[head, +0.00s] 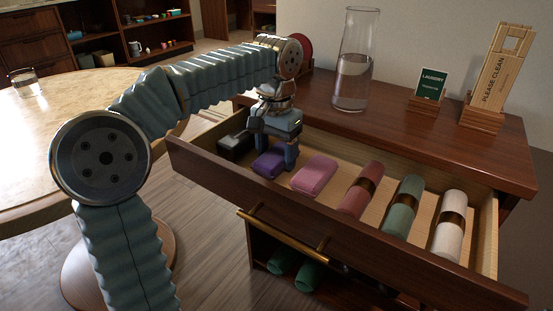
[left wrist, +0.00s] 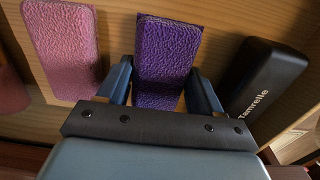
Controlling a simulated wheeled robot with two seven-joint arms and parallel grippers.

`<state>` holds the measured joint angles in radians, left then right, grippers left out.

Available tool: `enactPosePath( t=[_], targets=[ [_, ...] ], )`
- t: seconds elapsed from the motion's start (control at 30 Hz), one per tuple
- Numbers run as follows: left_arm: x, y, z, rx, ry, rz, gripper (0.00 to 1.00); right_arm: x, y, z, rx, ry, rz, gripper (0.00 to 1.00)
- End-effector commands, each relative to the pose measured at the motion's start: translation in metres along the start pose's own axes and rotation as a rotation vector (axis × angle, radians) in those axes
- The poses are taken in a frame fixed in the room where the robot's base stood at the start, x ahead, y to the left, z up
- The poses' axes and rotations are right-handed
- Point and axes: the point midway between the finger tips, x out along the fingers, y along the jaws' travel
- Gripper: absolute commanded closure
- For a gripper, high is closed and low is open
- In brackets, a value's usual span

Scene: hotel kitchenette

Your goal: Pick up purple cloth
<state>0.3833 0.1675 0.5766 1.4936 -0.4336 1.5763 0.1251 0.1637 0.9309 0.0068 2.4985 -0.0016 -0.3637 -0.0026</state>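The purple cloth (head: 268,163) is a folded, textured bundle lying in the open drawer (head: 330,213). My left gripper (head: 277,158) reaches down into the drawer over it. In the left wrist view the purple cloth (left wrist: 166,58) lies between the two blue-grey fingers of the left gripper (left wrist: 160,88), one on each side. The fingers are apart; a narrow gap shows beside the cloth, at least near the right finger. The near end of the cloth is hidden by the gripper body. My right gripper is not in view.
A pink cloth (head: 314,174) lies right of the purple one, and a black case (head: 236,146) lies left. Rolled red (head: 361,189), green (head: 404,206) and white (head: 449,222) towels fill the drawer's right part. A glass carafe (head: 355,62) and signs (head: 430,87) stand on the cabinet top.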

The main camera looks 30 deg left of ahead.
Motion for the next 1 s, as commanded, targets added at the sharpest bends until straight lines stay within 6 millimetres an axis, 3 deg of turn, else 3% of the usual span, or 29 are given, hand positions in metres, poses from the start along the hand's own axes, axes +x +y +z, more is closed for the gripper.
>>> enactPosePath(
  t=[0.03,0.2,0.63,0.83,1.0],
  targets=[
    [0.0,0.0,0.0,0.0,0.0,0.0,0.45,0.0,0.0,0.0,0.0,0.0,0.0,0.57],
    [0.0,0.0,0.0,0.0,0.0,0.0,0.69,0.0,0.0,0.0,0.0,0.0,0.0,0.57],
    [-0.005,0.0,0.0,0.001,-0.002,0.0,0.69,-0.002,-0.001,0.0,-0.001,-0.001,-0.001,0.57],
    [-0.035,0.001,-0.001,0.002,0.002,0.0,0.69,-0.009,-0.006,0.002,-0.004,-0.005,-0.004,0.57],
    [-0.072,0.005,0.032,0.0,0.004,-0.003,0.69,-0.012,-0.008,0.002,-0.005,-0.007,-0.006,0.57]
  ],
)
